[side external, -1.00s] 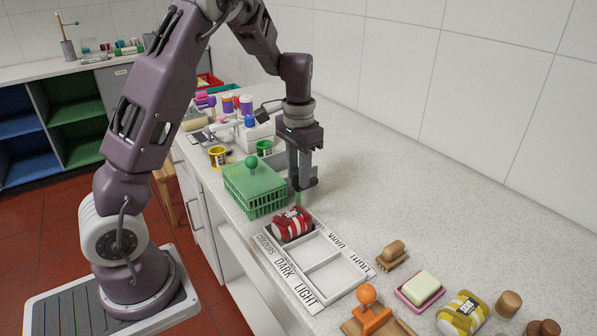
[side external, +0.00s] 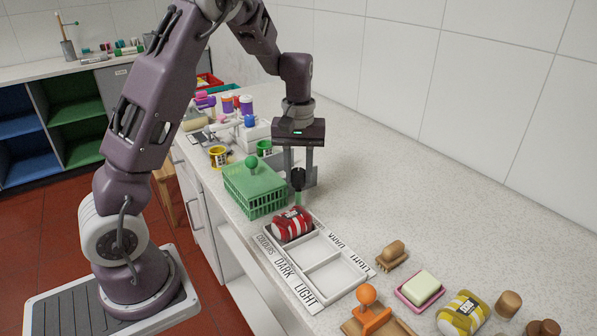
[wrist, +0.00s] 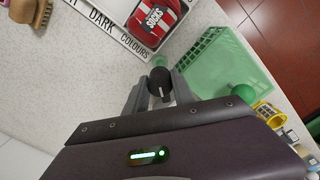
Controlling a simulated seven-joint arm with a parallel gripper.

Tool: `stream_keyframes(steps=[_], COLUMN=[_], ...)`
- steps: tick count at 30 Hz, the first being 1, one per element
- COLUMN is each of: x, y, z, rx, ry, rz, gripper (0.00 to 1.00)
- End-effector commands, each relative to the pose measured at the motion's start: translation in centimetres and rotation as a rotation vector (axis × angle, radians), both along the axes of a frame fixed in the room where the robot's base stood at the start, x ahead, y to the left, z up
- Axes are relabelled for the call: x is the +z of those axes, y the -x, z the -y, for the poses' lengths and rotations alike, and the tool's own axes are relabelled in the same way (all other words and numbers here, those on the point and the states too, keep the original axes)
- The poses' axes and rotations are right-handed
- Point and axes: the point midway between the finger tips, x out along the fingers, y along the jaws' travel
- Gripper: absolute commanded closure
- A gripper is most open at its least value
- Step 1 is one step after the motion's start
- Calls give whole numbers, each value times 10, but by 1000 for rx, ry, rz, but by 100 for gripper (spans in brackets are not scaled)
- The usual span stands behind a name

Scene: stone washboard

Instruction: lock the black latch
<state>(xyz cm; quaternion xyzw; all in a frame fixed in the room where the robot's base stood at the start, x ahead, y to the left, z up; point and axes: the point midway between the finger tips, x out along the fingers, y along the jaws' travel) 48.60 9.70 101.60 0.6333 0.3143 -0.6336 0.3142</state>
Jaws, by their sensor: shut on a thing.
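The black latch (side external: 298,178) is a dark knob on a green stem beside the green basket (side external: 262,203). In the wrist view the black latch (wrist: 160,79) shows between the fingertips, with a pale line mark on its top. My gripper (side external: 299,184) points down and is shut on the latch, one finger on each side of it; the wrist view shows my gripper (wrist: 161,90) from above. The basket has a green lid (side external: 257,178) with a round green knob (side external: 252,162). I cannot tell whether the latch is locked.
A red socks bundle (side external: 292,223) lies in one compartment of the white sorting tray (side external: 335,283), just in front of my gripper. Yellow (side external: 217,156) and green (side external: 264,147) tins stand behind the basket.

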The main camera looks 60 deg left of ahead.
Motion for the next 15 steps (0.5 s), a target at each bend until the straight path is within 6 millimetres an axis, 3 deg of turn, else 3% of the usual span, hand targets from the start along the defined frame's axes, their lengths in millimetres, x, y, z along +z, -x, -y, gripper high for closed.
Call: stream_keyframes(steps=[15], x=[1], y=[-1], z=[0], rx=[445], ry=[-1], rz=[3], gripper=[100])
